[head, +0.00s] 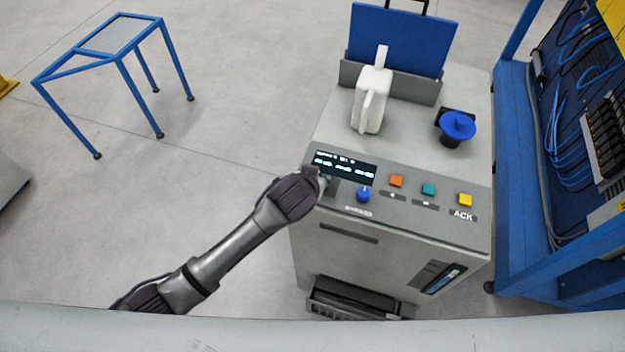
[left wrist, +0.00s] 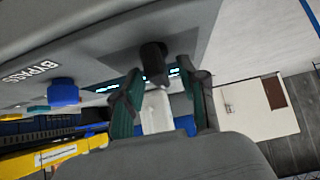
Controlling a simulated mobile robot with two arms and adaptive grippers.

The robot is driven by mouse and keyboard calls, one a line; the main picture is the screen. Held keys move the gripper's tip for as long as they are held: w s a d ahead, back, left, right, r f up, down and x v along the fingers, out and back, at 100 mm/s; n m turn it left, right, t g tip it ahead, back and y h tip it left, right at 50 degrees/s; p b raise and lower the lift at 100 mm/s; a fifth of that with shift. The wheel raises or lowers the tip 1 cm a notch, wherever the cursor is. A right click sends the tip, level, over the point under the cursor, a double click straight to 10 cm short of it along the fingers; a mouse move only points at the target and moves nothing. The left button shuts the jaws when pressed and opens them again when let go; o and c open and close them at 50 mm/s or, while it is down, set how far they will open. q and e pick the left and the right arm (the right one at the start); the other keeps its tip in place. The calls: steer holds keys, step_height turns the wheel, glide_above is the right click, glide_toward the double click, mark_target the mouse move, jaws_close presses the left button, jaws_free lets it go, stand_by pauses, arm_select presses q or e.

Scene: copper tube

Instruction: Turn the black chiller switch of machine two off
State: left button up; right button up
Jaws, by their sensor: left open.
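The black switch (left wrist: 154,60) sticks out of the grey control panel in the left wrist view. It lies between the tips of my left gripper (left wrist: 165,80), whose two green-and-dark fingers are spread on either side of it. No firm contact with the switch can be made out. In the head view my left gripper (head: 324,182) is at the left end of the machine's panel (head: 412,212), just below the display (head: 343,167), and hides the switch. The switch's on or off position cannot be told. My right gripper is not in view.
A blue knob (head: 363,195) sits just right of my gripper; a BYPASS label shows near it in the left wrist view. Orange (head: 396,181), teal (head: 428,189) and yellow (head: 465,199) buttons follow. A blue cabinet (head: 510,190) stands close on the right.

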arm_select(q)
steer(key=v, duration=1.1)
steer(key=shift+s+a+r, duration=0.2)
steer(key=shift+s+r, duration=0.05)
